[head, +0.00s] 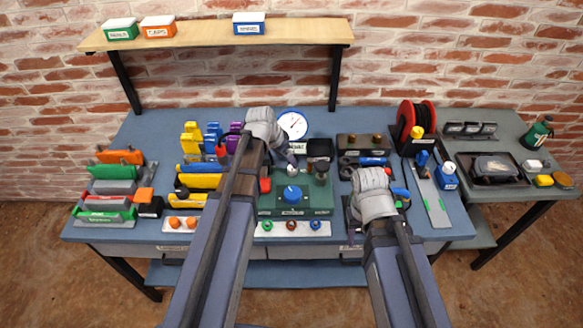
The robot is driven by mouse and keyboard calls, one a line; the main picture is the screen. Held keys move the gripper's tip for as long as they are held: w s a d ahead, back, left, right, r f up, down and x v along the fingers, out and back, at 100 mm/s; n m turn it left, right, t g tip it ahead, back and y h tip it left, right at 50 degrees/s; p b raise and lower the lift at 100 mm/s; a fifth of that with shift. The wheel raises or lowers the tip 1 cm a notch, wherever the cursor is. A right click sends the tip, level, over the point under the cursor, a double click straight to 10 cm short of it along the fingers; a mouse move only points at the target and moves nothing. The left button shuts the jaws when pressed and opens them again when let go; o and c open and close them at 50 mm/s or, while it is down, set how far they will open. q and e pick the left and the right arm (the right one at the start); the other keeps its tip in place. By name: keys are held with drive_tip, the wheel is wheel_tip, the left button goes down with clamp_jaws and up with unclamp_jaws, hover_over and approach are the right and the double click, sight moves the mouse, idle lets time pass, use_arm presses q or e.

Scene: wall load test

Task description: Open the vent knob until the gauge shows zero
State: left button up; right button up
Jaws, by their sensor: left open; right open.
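A green unit (266,205) stands at the front middle of the bench. A blue knob (292,194) sits on its top; I cannot read its label well enough to tell whether it is the vent knob. A white round gauge (292,124) with a blue rim stands behind the unit; its needle is too small to read. My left gripper (291,159) is open above the back of the unit, between gauge and blue knob, and holds nothing I can see. My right gripper (353,213) is open right of the unit, its fingers partly hidden by its own wrist.
Several coloured holders and tools crowd the bench left of the unit. Small knobs lie on a white strip (272,229) in front. A red cable reel (416,116) stands at the back right. A wooden shelf (195,33) carries small boxes above. A side table (470,148) adjoins at right.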

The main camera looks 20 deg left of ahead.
sight(291, 168)
use_arm(q)
drive_tip(key=b+x, duration=0.5)
drive_tip(key=x, duration=0.1)
drive_tip(key=shift+w+f, duration=0.1)
drive_tip(key=shift+f, duration=0.1)
clamp_jaws()
idle(0.5)
